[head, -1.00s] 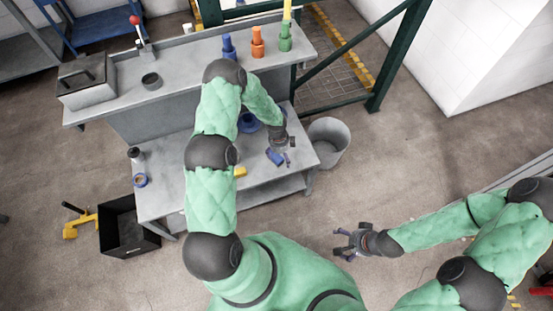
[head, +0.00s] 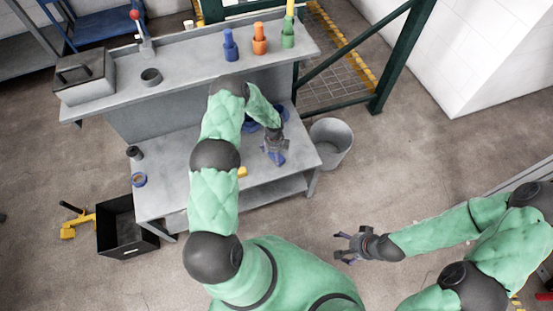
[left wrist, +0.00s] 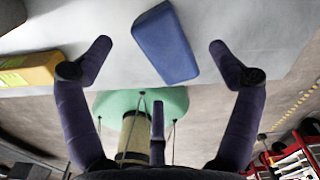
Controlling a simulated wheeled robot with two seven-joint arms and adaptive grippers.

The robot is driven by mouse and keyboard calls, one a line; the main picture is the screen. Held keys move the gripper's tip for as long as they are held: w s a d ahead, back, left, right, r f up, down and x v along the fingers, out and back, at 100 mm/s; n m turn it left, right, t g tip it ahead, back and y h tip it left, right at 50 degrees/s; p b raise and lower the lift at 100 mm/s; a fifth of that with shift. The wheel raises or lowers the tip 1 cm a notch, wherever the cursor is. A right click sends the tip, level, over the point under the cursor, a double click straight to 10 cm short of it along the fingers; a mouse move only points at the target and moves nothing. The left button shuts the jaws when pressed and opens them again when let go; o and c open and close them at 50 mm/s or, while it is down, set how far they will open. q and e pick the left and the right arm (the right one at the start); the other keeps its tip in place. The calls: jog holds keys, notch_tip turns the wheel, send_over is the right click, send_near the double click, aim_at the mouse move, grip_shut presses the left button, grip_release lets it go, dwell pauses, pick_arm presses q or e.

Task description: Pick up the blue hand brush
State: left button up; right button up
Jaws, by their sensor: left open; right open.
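The blue block-shaped object (head: 277,158), which I take to be the blue hand brush, lies near the right end of the workbench's lower top. It also shows in the left wrist view (left wrist: 165,43), tilted between and beyond the two fingertips, not touching either. Bristles cannot be made out. My left gripper (head: 274,149) is open over it, covering part of it in the head view; its spread fingers show in the left wrist view (left wrist: 160,62). My right gripper (head: 343,247) is open and empty, well away from the bench above the floor.
A yellow block (head: 242,171) lies on the lower top (head: 170,198), left of the blue object. A round blue item (head: 250,126) sits behind, partly hidden by my arm. A grey bin (head: 331,143) stands right of the bench. The raised shelf (head: 190,66) bounds the back.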

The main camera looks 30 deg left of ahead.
pick_arm(q)
jog(key=shift+f+b, duration=0.55)
jog(key=shift+f, duration=1.25)
jog(key=shift+f+b, duration=0.25)
jog(key=shift+b, duration=0.15)
jog(key=shift+d, duration=0.1)
jog(key=c, duration=1.4)
